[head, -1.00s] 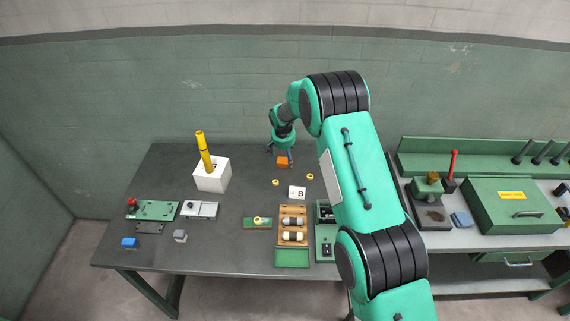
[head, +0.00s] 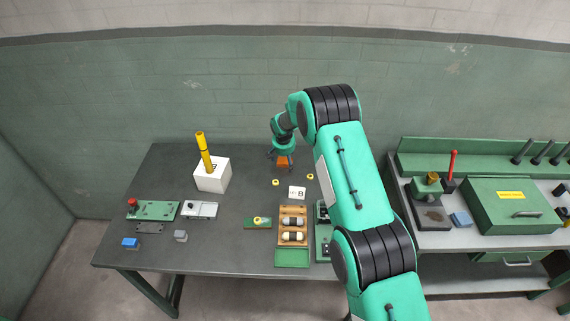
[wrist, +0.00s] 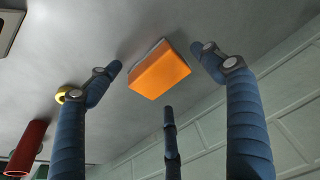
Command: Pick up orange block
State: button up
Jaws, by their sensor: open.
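The orange block (head: 283,161) lies near the back edge of the dark table, right of the white cube. In the wrist view the orange block (wrist: 160,72) sits on the grey tabletop between the spread fingers. My gripper (head: 281,155) is low over the block, and it also shows in the wrist view (wrist: 165,80) with its blue fingers wide apart. The fingers surround the block without visibly gripping it. Whether any finger touches it I cannot tell.
The white cube (head: 212,177) with a yellow cylinder (head: 204,150) stands to the left. Yellow rings (head: 276,183) and a card marked B (head: 297,192) lie in front of the block. The wall (head: 230,100) is close behind. A wooden tray (head: 293,222) is nearer the front.

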aim_at(285, 161)
jog(key=shift+c, duration=0.5)
jog(key=c, duration=1.4)
jog(key=shift+r, duration=0.15)
jog(key=shift+r+b, duration=0.3)
jog(key=shift+r, duration=4.6)
